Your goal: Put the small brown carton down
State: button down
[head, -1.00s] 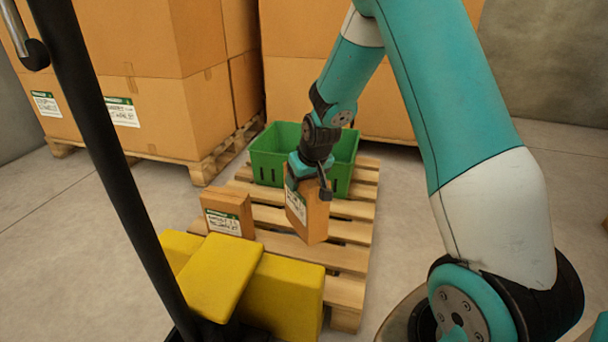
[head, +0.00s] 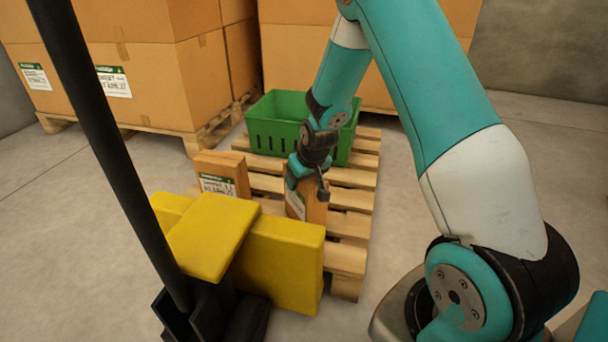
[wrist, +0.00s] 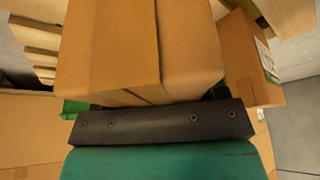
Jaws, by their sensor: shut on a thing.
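The small brown carton (head: 314,208), with a white and green label, is upright between the jaws of my gripper (head: 303,178). My gripper is shut on its top end. In the wrist view the carton (wrist: 140,45) fills the upper middle, beyond the dark gripper bar (wrist: 160,122).
A second labelled carton (head: 222,172) stands on the pallet's left side; a carton also shows at right in the wrist view (wrist: 245,62). A green crate (head: 272,138) stands at the back of the pallet. Yellow blocks (head: 285,262) and a black pole (head: 105,140) are in front.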

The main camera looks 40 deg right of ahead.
jog(key=shift+r, duration=0.1)
jog(key=shift+c, duration=0.8)
grip_release()
jog(key=p+v, duration=0.6)
jog(key=v, duration=0.6)
jog(key=shift+p, duration=0.35)
jog(key=s+a+r+n+y, duration=0.2)
jog(key=s+a+r, duration=0.1)
jog(key=a+r, duration=0.5)
jog(key=s+a+r+n+g+y, duration=0.1)
jog(key=s+a+r+n+g, duration=0.1)
jog(key=s+a+r, duration=0.3)
jog(key=s+a+r+n+g+y, duration=0.1)
jog(key=s+a+r+n, duration=0.3)
jog(key=s+a, duration=0.7)
jog(key=s+r+g, duration=0.1)
jog(key=s, duration=0.4)
jog(key=shift+s+n+y, duration=0.25)
jog(key=shift+n+y, duration=0.05)
jog(key=shift+y, duration=0.1)
jog(key=shift+d, duration=0.1)
